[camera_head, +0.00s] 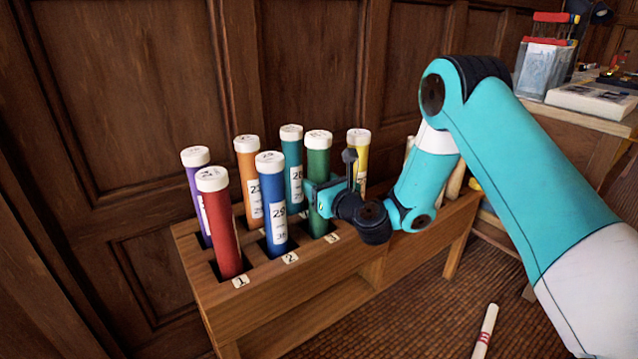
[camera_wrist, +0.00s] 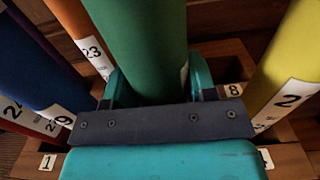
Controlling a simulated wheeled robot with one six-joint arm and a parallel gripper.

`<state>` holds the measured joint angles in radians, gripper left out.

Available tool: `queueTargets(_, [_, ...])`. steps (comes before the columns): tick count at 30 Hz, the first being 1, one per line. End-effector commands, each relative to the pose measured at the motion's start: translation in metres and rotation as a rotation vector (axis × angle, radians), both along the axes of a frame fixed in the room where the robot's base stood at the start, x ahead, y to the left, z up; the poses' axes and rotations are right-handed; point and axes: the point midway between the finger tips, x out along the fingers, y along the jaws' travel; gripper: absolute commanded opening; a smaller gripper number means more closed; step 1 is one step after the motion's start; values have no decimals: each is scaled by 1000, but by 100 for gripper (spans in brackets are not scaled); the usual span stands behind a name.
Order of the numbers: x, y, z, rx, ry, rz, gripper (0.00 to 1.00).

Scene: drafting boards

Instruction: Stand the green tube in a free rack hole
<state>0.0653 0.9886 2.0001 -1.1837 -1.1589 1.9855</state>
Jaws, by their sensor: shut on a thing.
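The green tube (camera_head: 318,158), white-capped, is upright in the wooden rack (camera_head: 300,290). Its lower end is down in the third hole from the left of the front row, though whether it touches the bottom is hidden. My gripper (camera_head: 318,194) is shut on the tube's middle, reaching in from the right. In the wrist view the green tube (camera_wrist: 140,45) passes between the teal fingers (camera_wrist: 155,88).
Red (camera_head: 220,225), blue (camera_head: 270,200), purple (camera_head: 197,190), orange (camera_head: 249,180), teal (camera_head: 292,165) and yellow (camera_head: 358,150) tubes stand around it. A white tube (camera_head: 485,330) lies on the floor. A cluttered desk (camera_head: 575,125) is at right.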

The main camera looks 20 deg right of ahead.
Motion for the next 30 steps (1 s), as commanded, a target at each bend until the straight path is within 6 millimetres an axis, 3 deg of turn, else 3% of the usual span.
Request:
queueTargets(12, [0,0,-6,0,-1,0,22])
queueTargets(13, [0,0,-6,0,-1,0,56])
queueTargets(16, [0,0,-6,0,-1,0,79])
queueTargets(17, [0,0,-6,0,-1,0,81])
queueTargets(30, [-6,4,-10,0,1,12,81])
